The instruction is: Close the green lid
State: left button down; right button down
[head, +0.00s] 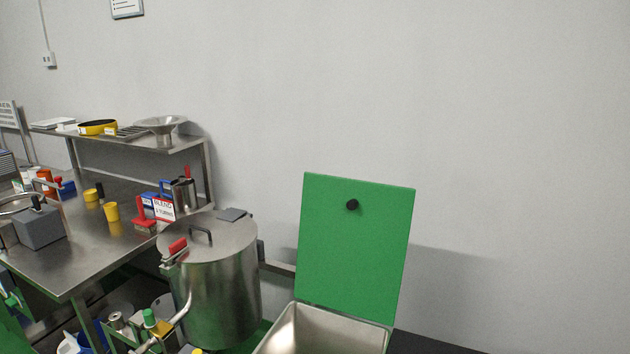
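The green lid (354,255) stands upright and open at the back of a metal bin (335,333). It is a flat green panel with a small black knob near its top edge. The bin's open top shows at the bottom of the head view, with its lower part cut off by the frame. Neither of my grippers is in the head view.
A steel drum (222,295) with a flat lid stands left of the bin. A steel table (75,245) with cups, boxes and a raised shelf (100,136) fills the left. A bare wall (500,150) lies behind. The right side looks clear.

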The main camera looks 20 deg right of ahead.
aim_at(353, 234)
jog(key=i+j, duration=0.25)
jog(key=j, duration=0.15)
jog(key=i+j, duration=0.45)
jog(key=j, duration=0.3)
jog(key=i+z, duration=0.05)
